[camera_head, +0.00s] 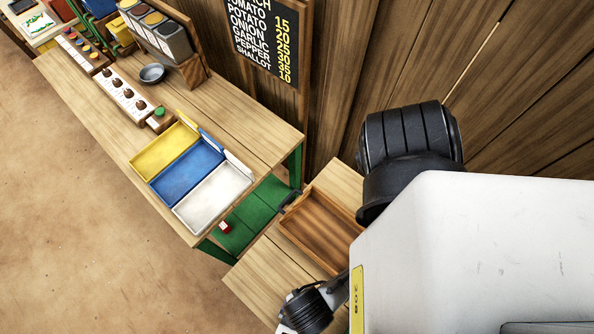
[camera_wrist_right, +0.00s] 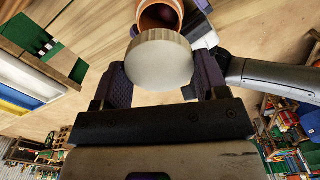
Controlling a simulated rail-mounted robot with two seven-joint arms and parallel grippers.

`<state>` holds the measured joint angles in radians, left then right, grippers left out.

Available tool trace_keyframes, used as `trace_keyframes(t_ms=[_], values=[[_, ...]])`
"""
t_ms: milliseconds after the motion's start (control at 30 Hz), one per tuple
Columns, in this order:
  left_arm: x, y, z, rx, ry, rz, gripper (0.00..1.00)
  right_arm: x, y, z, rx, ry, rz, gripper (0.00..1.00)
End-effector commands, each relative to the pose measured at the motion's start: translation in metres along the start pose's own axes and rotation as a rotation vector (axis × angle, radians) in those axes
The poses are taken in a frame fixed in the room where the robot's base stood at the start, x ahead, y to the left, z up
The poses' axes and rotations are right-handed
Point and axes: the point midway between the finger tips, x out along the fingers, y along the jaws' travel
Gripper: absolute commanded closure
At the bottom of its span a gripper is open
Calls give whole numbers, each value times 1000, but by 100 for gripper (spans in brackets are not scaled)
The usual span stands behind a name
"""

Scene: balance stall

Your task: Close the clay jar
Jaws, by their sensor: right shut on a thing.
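In the right wrist view a round cream lid (camera_wrist_right: 160,62) with a ridged edge sits between the fingers of my right gripper (camera_wrist_right: 163,75), which is shut on it. The orange-brown clay jar (camera_wrist_right: 158,14) shows just beyond the lid at the top edge, its rim and dark inside partly visible. The lid overlaps the jar's near side in the picture; I cannot tell whether they touch. Pale and dark parts, perhaps of my left gripper (camera_wrist_right: 203,33), are beside the jar; their opening is unclear. In the head view, jar, lid and both gripper tips are not visible.
A wooden tray (camera_head: 287,226) lies on the lower table by the wall. The long table holds yellow (camera_head: 157,149), blue (camera_head: 180,177) and white (camera_head: 216,191) trays, a grey bowl (camera_head: 152,73) and a price board (camera_head: 262,38) behind. A red item (camera_head: 225,227) is on the green shelf (camera_head: 262,207).

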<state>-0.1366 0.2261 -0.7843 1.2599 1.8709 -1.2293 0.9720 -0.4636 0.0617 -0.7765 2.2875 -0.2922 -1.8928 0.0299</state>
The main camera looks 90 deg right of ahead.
Motion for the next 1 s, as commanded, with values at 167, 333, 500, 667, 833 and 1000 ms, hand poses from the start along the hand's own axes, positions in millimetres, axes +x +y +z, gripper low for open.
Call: trace_keyframes(t_ms=[167, 333, 500, 667, 833, 1000], values=[[2, 0, 0, 0, 0, 0, 0, 0, 0, 0, 0, 0, 0, 55], [1, 0, 0, 0, 0, 0, 1, 0, 0, 0, 0, 0, 0, 55], [1, 0, 0, 0, 0, 0, 17, 0, 0, 0, 0, 0, 0, 55], [1, 0, 0, 0, 0, 0, 33, 0, 0, 0, 0, 0, 0, 55], [1, 0, 0, 0, 0, 0, 49, 0, 0, 0, 0, 0, 0, 55], [1, 0, 0, 0, 0, 0, 65, 0, 0, 0, 0, 0, 0, 55]])
